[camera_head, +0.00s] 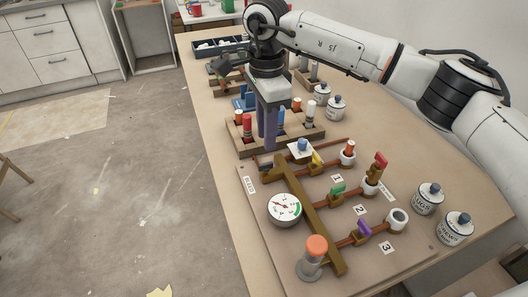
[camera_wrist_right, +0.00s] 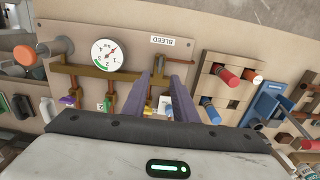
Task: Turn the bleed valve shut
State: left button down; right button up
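The BLEED label (camera_head: 250,185) marks the far left of the piping board, and it also shows in the wrist view (camera_wrist_right: 163,41). My right gripper (camera_head: 268,148) points down over the far end of the thick brass pipe (camera_head: 300,195). Its two purple fingers stand a little apart, and it shows in the wrist view (camera_wrist_right: 169,68) with a gap between the fingers. A blue knob on a white plate (camera_head: 302,145) is just right of the fingertips. The bleed valve's handle is not clearly visible; the fingers may cover it. My left gripper is not in view.
The board carries a round gauge (camera_head: 284,208), an orange-topped cylinder (camera_head: 316,246), and yellow, green (camera_head: 338,189) and purple (camera_head: 364,228) valve handles. A wooden block (camera_head: 240,141) with coloured cylinders stands close behind the fingers. Lidded jars (camera_head: 428,198) stand right of the board.

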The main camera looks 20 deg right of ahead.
aim_at(266, 163)
notch_tip(266, 163, down, 8)
jog(key=shift+f+p, duration=0.2)
jog(key=shift+p, duration=0.3)
grip_shut()
